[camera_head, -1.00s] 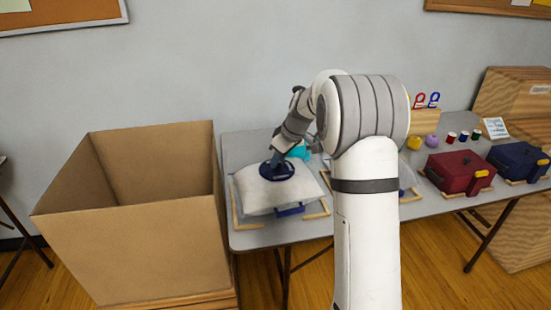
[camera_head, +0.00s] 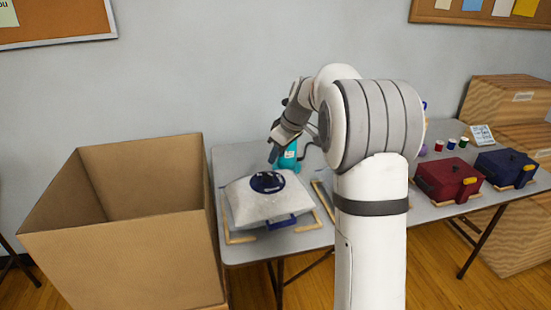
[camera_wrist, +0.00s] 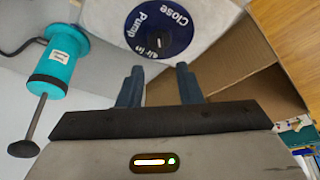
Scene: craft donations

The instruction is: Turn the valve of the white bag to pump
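The white bag (camera_head: 262,205) lies puffed up on the table, with a round dark blue valve (camera_head: 267,182) on top. In the wrist view the valve dial (camera_wrist: 172,17) carries the words Close, Pump and Air in around a black knob (camera_wrist: 158,41). A small white mark shows on the knob; I cannot tell for sure which word it points to. My gripper (camera_wrist: 159,70) is open and empty, its two blue fingers apart. It is above and behind the valve, clear of the knob. In the head view it also shows (camera_head: 274,157), in front of the teal pump (camera_head: 289,160).
The teal pump with its dark hose stands behind the bag. A large open cardboard box (camera_head: 120,255) is left of the table (camera_head: 238,257). Wooden strips (camera_head: 240,239) frame the bag. Red (camera_head: 448,177) and blue (camera_head: 505,166) cases are at right. My arm hides the table's middle.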

